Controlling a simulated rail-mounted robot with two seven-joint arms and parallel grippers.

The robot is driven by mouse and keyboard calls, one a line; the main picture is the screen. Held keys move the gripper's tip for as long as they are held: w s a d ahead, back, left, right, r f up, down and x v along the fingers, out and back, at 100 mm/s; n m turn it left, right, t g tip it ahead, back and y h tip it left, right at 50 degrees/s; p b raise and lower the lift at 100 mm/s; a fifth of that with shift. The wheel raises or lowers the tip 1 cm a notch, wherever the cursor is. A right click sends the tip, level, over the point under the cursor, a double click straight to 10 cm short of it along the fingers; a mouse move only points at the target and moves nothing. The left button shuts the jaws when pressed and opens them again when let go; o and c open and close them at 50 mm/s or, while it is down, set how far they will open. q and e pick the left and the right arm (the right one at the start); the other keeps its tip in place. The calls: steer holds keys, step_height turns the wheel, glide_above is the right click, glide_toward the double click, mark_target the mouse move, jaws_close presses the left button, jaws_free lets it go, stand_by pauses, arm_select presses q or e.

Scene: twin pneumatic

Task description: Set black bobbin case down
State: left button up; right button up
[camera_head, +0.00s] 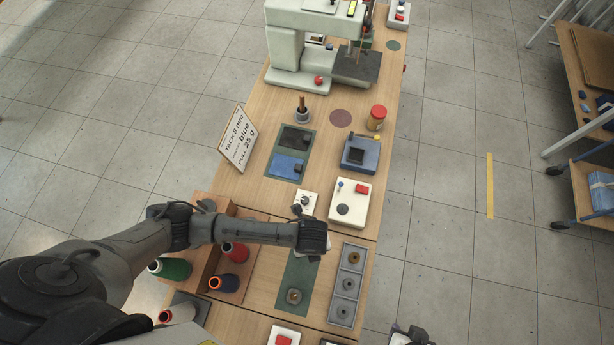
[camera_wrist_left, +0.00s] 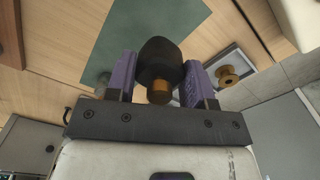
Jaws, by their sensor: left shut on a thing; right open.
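The black bobbin case (camera_wrist_left: 158,60) is a dark round piece with a brass stub, held between the two purple fingers of my left gripper (camera_wrist_left: 160,80). My left gripper is shut on it. In the left wrist view, a green mat (camera_wrist_left: 185,25) lies beyond the case; I cannot tell whether they touch. In the head view, my left arm reaches over the near part of the bench and hides its fingertips and the case. The green mat (camera_head: 299,268) shows below it, with a small brass-coloured round piece (camera_head: 293,296) on it. My right gripper (camera_head: 410,336) is open at the bottom edge, partly cut off.
A grey tray (camera_head: 360,247) with several round pieces stands right of the mat. Thread spools (camera_head: 224,283) stand left. A white button box (camera_head: 347,203), a blue device (camera_head: 360,153), a sign (camera_head: 238,139) and a sewing machine (camera_head: 300,45) stand farther along the bench.

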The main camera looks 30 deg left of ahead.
arm_select(q)
steer(key=shift+w+a+f, duration=0.2)
steer(key=shift+a+f, duration=0.3)
steer(key=shift+a, duration=0.3)
step_height(320, 180, down, 4)
steer(key=shift+r, duration=0.2)
steer(key=shift+f, duration=0.15)
steer(key=o, duration=1)
steer(key=shift+f, duration=0.15)
steer(key=shift+r, duration=0.25)
step_height(320, 180, up, 12)
steer(key=shift+f+p, duration=0.1)
steer(key=shift+p, duration=0.5)
